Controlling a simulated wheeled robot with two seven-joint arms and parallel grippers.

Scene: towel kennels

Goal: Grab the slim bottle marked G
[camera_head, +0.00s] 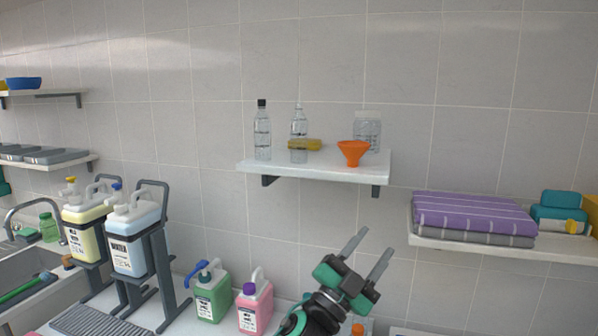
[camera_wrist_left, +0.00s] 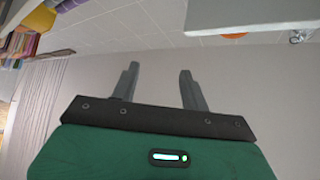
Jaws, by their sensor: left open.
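Two slim clear bottles stand upright on the middle wall shelf (camera_head: 315,168). One bottle with a black cap (camera_head: 262,135) is at the left end; the other clear bottle (camera_head: 299,125) is right of it, partly behind a yellow item. Both have markings too small to read, so I cannot tell which is G. My left gripper (camera_head: 376,241) is open and empty, below and right of this shelf, pointing up. In the left wrist view its two fingers (camera_wrist_left: 159,69) have nothing between them.
An orange funnel (camera_head: 352,153), a yellow item (camera_head: 305,144) and a wide clear jar (camera_head: 367,131) share the shelf. Folded towels (camera_head: 470,213) lie on the right shelf. Green (camera_head: 213,295) and pink (camera_head: 255,308) jugs stand below. The wall between shelves is clear.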

